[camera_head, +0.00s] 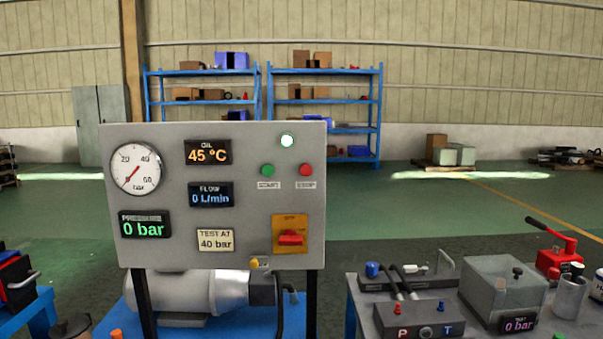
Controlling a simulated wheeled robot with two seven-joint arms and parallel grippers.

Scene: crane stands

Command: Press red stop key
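The red stop key (306,170) is a small round button on the right part of the grey control panel (160,255). A label reading STOP (305,185) sits just below it. The green start button (268,170) is to its left, with its own label under it. A lit white lamp (287,141) is above the two buttons. Nothing covers the stop key. Neither of my grippers shows in the head view.
The panel also carries a round gauge (135,172), several displays and a red rotary switch (291,239) on a yellow plate. A motor (200,292) stands below. A bench (360,302) with a grey box (503,285) is at right. Open floor lies behind.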

